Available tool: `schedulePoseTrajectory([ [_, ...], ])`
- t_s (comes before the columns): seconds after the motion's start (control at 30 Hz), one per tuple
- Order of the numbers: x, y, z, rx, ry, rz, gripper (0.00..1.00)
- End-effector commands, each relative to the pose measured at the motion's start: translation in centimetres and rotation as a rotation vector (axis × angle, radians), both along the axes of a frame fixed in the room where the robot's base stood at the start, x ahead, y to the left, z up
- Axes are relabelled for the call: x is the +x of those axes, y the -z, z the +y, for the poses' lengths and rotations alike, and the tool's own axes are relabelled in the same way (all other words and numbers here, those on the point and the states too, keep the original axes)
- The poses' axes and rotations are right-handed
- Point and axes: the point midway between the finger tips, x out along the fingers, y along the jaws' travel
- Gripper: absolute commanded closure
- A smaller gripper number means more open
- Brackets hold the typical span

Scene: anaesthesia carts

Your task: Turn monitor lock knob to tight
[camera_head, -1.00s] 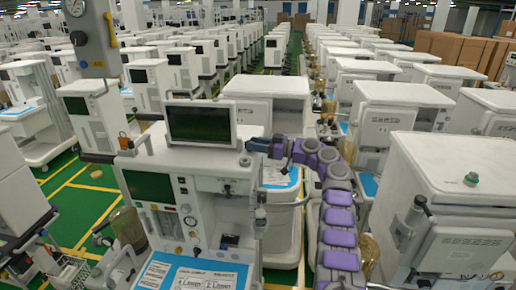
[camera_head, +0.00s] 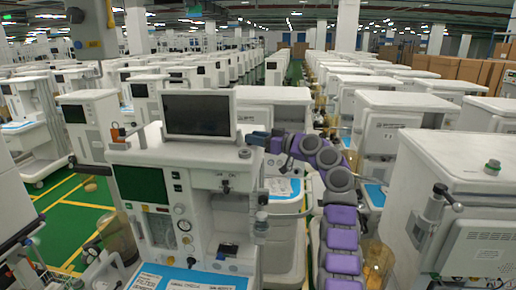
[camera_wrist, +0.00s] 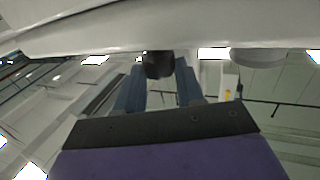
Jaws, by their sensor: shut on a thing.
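The monitor (camera_head: 199,114), a dark screen in a pale frame, stands on top of the nearest white anaesthesia cart (camera_head: 185,190). My gripper (camera_head: 256,138) reaches in from the right, just beside the monitor's lower right side. In the wrist view, the two blue fingers of my gripper (camera_wrist: 158,85) are shut on a dark round knob (camera_wrist: 158,64), which sits under a pale edge. The knob is mostly hidden by the gripper in the head view. Its angle cannot be told.
A small grey round cap (camera_head: 245,153) sits on the cart top just below my gripper. A white cart (camera_head: 460,165) stands close on the right, and another white cart (camera_head: 275,105) is behind the monitor. Many more carts fill the room.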

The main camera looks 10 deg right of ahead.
Motion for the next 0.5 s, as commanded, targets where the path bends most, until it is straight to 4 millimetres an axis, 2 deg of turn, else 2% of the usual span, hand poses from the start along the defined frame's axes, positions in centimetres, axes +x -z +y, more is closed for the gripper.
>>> schedulePoseTrajectory([
  [0.03, 0.10, 0.86, 0.10, -0.001, 0.011, 0.005, 0.93],
  [0.5, -0.15, 0.95, 0.31, -0.004, 0.144, 0.008, 0.93],
])
